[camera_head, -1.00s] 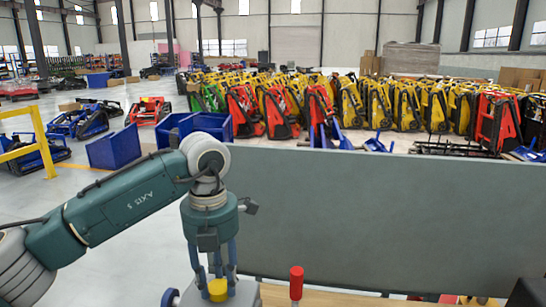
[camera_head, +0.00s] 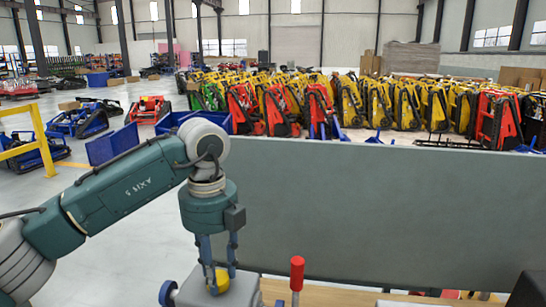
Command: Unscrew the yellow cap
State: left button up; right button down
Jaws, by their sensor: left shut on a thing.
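The yellow cap (camera_head: 221,281) sits at the top of a grey block-like body (camera_head: 240,292) at the bottom of the head view. My left gripper (camera_head: 215,280) points straight down over it. Its blue fingers are shut on the cap, and one finger covers part of it. Whether the cap is still threaded on cannot be told. My right gripper is not in view.
A red-handled lever (camera_head: 297,274) stands just right of the grey body. A dark blue knob (camera_head: 168,293) is at its left. A large grey panel (camera_head: 390,210) rises behind. Tracked carriers (camera_head: 380,103) stand in rows farther back.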

pick_arm(q)
jog(key=shift+f, duration=0.1)
jog(key=n+b, duration=0.1)
jog(key=n, duration=0.2)
jog(key=shift+f+n, duration=0.15)
jog(key=shift+n, duration=0.15)
jog(key=n+b, duration=0.1)
jog(key=n, duration=0.2)
jog(key=n+b, duration=0.1)
jog(key=n, duration=0.2)
jog(key=o, duration=1.1)
jog(key=shift+c, duration=0.2)
jog(key=shift+r, duration=0.2)
